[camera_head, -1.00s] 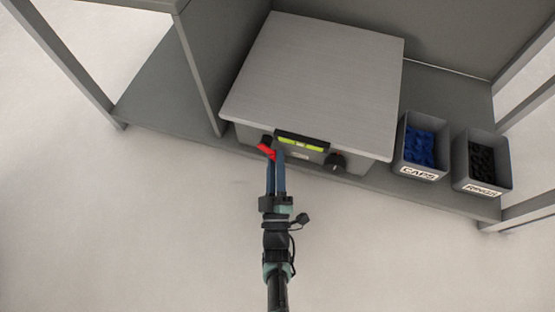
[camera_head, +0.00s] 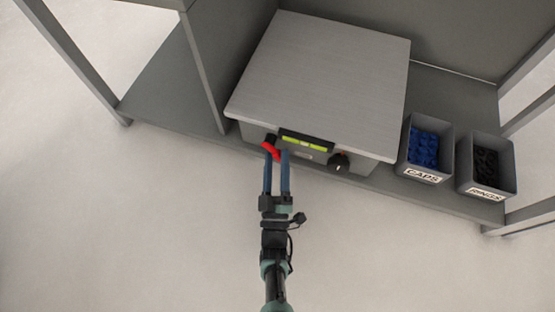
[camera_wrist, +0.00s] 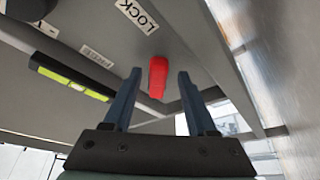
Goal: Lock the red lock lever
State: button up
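The red lock lever (camera_head: 271,150) sits on the front of a grey box-shaped device (camera_head: 318,75), left of its level-like bar. In the wrist view the red lever (camera_wrist: 158,76) shows between and beyond the two fingertips, below a "LOCK" label (camera_wrist: 137,16). My gripper (camera_head: 277,154) is open, its two blue fingers pointing at the device front. In the wrist view my gripper (camera_wrist: 158,75) has a wide gap with the lever inside its span. I cannot tell whether either finger touches the lever.
A black knob (camera_head: 339,162) and a green-yellow level bar (camera_head: 305,142) are on the device front. A bin of blue caps (camera_head: 407,160) and a bin of black rings (camera_head: 463,175) stand to the right. A shelf post (camera_head: 205,75) rises at left. The floor in front is clear.

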jog(key=shift+d, duration=0.1)
jog(key=shift+s, duration=0.2)
jog(key=v, duration=0.7)
dwell(0.5)
